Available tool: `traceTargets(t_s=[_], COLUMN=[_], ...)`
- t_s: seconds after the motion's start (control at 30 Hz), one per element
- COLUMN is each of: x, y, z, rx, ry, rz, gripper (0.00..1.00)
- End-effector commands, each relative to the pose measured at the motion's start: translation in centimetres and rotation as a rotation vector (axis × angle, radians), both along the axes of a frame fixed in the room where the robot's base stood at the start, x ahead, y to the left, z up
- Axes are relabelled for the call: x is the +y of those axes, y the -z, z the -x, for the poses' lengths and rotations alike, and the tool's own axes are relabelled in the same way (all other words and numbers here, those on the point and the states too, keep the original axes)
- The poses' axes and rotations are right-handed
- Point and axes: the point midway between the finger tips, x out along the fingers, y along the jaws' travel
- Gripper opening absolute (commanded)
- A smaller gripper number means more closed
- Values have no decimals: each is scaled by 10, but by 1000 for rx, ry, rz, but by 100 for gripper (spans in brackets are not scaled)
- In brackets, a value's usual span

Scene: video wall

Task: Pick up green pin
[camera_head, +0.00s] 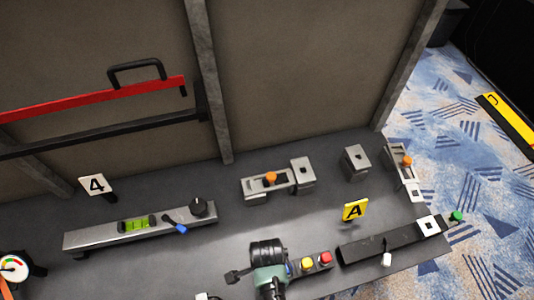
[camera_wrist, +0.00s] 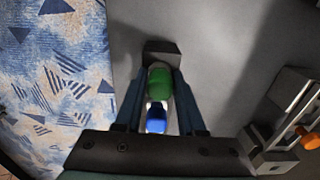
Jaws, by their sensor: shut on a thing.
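In the wrist view the green pin (camera_wrist: 159,82) is between the two dark blue fingers of my gripper (camera_wrist: 160,90). The fingers are shut on it. A bright blue and white part (camera_wrist: 156,118) shows just behind the green part, closer to the palm. A dark block (camera_wrist: 162,50) lies just beyond the fingertips; I cannot tell whether the pin touches it. In the head view my fingers are not clearly seen. There a green knob (camera_head: 457,216) shows at the right end of a dark bar (camera_head: 365,249); I cannot tell if it is the same pin.
A metal latch with an orange knob (camera_wrist: 308,137) stands at the right of the wrist view. Blue patterned carpet (camera_wrist: 55,80) lies past the table edge at left. The head view shows a yellow A sign (camera_head: 355,210), yellow and red buttons (camera_head: 317,261) and a long metal strip (camera_head: 95,237).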

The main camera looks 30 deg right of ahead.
Motion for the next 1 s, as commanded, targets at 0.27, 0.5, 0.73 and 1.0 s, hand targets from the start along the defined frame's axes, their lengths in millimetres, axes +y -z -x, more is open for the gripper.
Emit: traceTargets(t_s=[0.27,0.5,0.73,1.0], x=[0,0,0,-1], y=[-9,-36,-67,-94], z=[-1,-1,-1,-1], rx=[-3,-4,-4,-2], ry=[-1,-1,-2,-1], rz=[1,1,2,2], gripper=[0,0,0,0])
